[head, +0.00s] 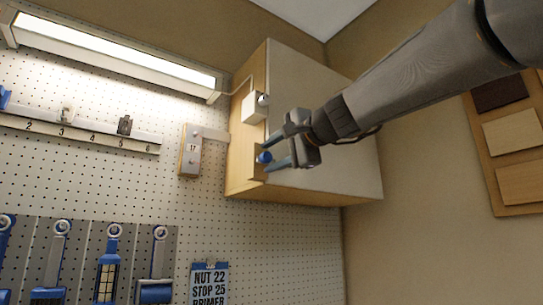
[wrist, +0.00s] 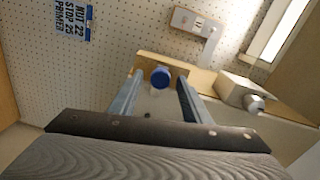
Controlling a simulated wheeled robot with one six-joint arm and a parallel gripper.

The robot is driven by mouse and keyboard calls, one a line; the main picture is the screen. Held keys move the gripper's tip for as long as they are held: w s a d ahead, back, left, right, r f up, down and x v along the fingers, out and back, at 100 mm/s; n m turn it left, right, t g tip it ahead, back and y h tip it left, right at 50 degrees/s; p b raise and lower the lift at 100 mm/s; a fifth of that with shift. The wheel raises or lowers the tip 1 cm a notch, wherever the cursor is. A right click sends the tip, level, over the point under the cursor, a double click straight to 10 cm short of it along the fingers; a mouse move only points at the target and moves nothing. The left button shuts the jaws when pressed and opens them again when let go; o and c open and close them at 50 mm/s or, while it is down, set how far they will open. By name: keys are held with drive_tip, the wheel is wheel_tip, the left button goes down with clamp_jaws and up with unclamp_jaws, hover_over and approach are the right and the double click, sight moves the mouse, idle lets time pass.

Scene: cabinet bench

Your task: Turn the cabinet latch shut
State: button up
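The cabinet (head: 325,130) hangs on the wall, with a pale large face and a wooden edge face. A blue round knob (head: 264,157), which looks like the latch's handle, sits on the wooden face near its lower end. In the wrist view the blue knob (wrist: 160,77) shows between the tips of my two fingers. My gripper (head: 272,152) is open, with one finger on each side of the knob. In the wrist view a gap shows between each finger and the knob. The latch's bar or catch is not clearly visible.
A white box with a round grey knob (head: 254,107) is fixed to the cabinet above the blue knob, close to my fingers. A lamp (head: 115,52) is at upper left. Room below the cabinet is clear.

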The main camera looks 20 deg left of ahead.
drive_tip(key=b+v, duration=0.2)
drive_tip(key=v, duration=0.5)
drive_tip(key=shift+s+d, duration=0.25)
drive_tip(key=shift+d, duration=0.05)
idle(0.4)
